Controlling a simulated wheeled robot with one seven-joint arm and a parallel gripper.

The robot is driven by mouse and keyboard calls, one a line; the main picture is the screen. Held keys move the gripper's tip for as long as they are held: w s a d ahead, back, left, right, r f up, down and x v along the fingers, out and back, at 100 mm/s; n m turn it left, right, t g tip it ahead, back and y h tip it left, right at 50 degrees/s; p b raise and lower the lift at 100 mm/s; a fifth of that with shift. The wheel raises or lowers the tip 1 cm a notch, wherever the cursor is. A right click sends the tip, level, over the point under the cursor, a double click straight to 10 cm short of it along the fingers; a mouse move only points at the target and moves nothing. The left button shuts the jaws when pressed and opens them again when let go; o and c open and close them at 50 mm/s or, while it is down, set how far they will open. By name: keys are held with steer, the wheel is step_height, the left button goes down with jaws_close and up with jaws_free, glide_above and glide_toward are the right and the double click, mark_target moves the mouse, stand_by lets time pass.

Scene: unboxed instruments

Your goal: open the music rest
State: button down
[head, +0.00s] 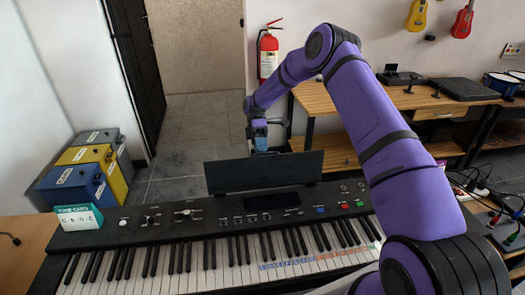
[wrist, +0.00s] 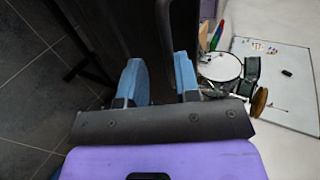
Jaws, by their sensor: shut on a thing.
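The music rest (head: 230,176) is a dark, flat panel standing up along the back of the black keyboard (head: 135,222). My gripper (head: 260,149) is at the panel's top edge, near its middle, coming from above and behind. In the wrist view my gripper's two blue fingers (wrist: 160,82) stand a little apart with a dark strip between them. They are shut on the music rest's upper edge. The exact contact is partly hidden by the fingers and the dark surfaces around them.
A small teal-and-white card (head: 78,217) stands at the keyboard's left end. Blue and yellow cases (head: 90,165) stand on the floor at left. A wooden desk (head: 315,98) is behind my arm. Cables (head: 485,190) lie at right. Wrist view shows drums (wrist: 220,68) and a whiteboard (wrist: 275,85).

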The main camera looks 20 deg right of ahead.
steer(key=shift+d+f+g, duration=0.15)
steer(key=shift+f+g, duration=0.45)
steer(key=shift+f, duration=0.6)
steer(key=c, duration=1.2)
jaws_free()
steer(key=shift+w+f, duration=0.1)
steer(key=shift+w+r, duration=0.1)
steer(key=shift+r, duration=0.2)
